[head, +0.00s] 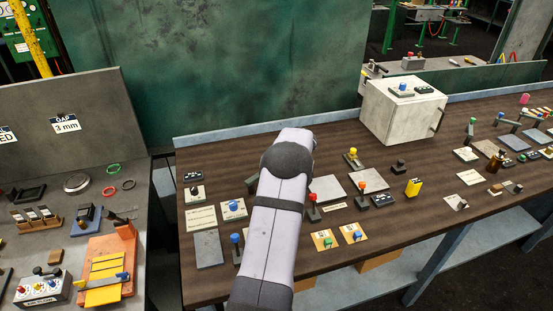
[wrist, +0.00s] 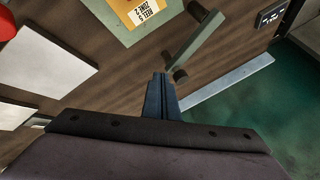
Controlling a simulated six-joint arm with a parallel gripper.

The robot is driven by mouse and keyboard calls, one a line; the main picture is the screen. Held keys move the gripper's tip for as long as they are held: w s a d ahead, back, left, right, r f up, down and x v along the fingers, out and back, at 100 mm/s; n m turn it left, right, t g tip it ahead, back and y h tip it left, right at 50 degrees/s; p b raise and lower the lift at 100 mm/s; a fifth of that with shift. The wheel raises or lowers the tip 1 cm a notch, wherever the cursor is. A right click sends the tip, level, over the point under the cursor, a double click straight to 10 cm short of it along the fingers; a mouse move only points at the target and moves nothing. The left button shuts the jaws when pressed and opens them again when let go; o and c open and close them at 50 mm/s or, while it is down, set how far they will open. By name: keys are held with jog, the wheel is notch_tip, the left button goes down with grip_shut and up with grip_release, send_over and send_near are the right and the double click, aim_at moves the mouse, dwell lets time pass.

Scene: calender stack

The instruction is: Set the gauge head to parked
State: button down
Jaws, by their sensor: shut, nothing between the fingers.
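No label naming a gauge head can be read, so I cannot tell for sure which control it is. In the wrist view a grey-green bar-shaped lever (wrist: 196,40) with dark round ends stands over the brown bench, just beyond my gripper (wrist: 160,77). My gripper's blue-grey fingers are shut and empty, apart from the bar as far as I can tell.
A yellow card (wrist: 145,10) reading "REEL S ZONE 2" lies near the bar. Several red-, orange- and blue-topped levers and knobs crowd the bench (head: 420,225) beside my arm. A white box (head: 400,115) stands at the back. A green wall (head: 215,70) rises behind.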

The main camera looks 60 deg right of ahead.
jog(key=shift+w+p, duration=0.35)
jog(key=shift+w, duration=0.55)
jog(key=shift+f, duration=0.1)
jog(key=w+b, duration=0.1)
jog(key=w+d+n+b, duration=0.1)
jog(key=b, duration=0.1)
jog(key=shift+w+d+n+t+y, duration=0.2)
jog(key=shift+n+t+y, duration=0.1)
jog(key=shift+y, duration=0.1)
jog(key=shift+s, duration=0.1)
